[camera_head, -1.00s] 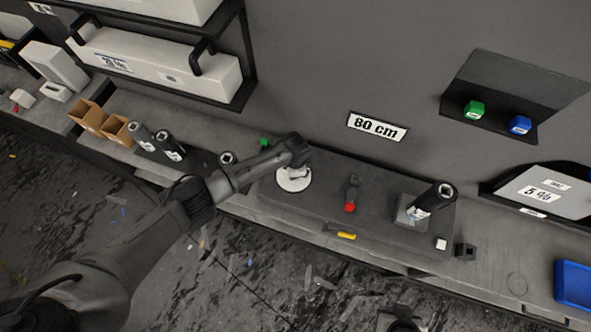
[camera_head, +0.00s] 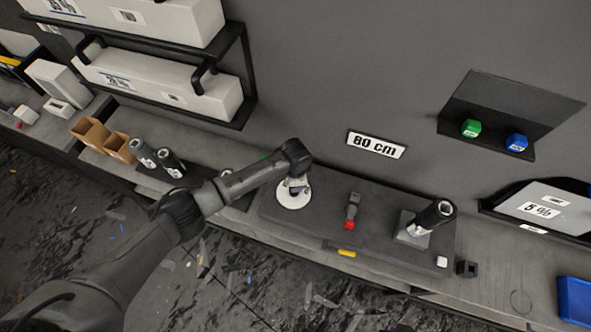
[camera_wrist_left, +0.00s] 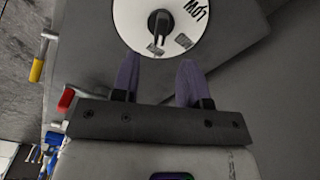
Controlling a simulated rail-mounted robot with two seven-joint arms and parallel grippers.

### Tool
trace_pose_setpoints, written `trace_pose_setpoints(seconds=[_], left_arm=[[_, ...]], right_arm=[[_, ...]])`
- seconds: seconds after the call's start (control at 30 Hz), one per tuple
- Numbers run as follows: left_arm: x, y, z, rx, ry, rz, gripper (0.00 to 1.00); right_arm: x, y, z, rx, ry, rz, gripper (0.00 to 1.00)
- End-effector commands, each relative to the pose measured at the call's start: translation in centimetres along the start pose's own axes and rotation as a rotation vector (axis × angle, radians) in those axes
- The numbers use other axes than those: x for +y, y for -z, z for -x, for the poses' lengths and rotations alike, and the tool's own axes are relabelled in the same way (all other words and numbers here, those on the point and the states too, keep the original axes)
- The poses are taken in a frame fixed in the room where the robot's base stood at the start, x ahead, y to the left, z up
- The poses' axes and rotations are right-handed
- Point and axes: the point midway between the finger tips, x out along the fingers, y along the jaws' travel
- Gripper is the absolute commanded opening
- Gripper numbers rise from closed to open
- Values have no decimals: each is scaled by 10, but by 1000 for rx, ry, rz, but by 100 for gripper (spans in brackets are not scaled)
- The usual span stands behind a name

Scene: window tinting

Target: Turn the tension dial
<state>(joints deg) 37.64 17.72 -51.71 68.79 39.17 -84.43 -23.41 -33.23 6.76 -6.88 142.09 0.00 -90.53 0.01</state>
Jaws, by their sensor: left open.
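The tension dial is a white disc (camera_head: 294,198) on the dark bench panel, below my left wrist in the head view. In the left wrist view the dial (camera_wrist_left: 185,42) shows the word LOW and a black pointer knob (camera_wrist_left: 160,24) at its centre. My left gripper (camera_wrist_left: 158,76) is open and empty. Its two fingers point at the dial's near edge, with the knob beyond the tips and roughly between their lines. Whether the fingers touch the disc cannot be told. In the head view the left gripper is mostly hidden by its own wrist. My right gripper is not in view.
Right of the dial are a red-tipped tool (camera_head: 351,212), a yellow-handled item (camera_head: 346,253) and a black roll on a stand (camera_head: 432,216). Two dark rolls and cardboard boxes (camera_head: 90,131) stand to the left. A shelf with long white boxes (camera_head: 160,80) overhangs the back left.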

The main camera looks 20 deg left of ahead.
Motion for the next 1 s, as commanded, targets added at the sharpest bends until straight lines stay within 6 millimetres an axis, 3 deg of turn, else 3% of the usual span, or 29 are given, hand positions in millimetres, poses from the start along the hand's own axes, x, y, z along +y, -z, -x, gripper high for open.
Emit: trace_pose_setpoints(seconds=[0.2,0.4,0.6,1.0], left_arm=[[-1,0,41,2,2,0,40],[0,0,65,0,0,0,40],[0,0,76,0,0,1,40],[0,0,77,-1,0,1,40]], right_arm=[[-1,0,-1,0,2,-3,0],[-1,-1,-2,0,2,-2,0],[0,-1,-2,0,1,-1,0],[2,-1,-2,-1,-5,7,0]])
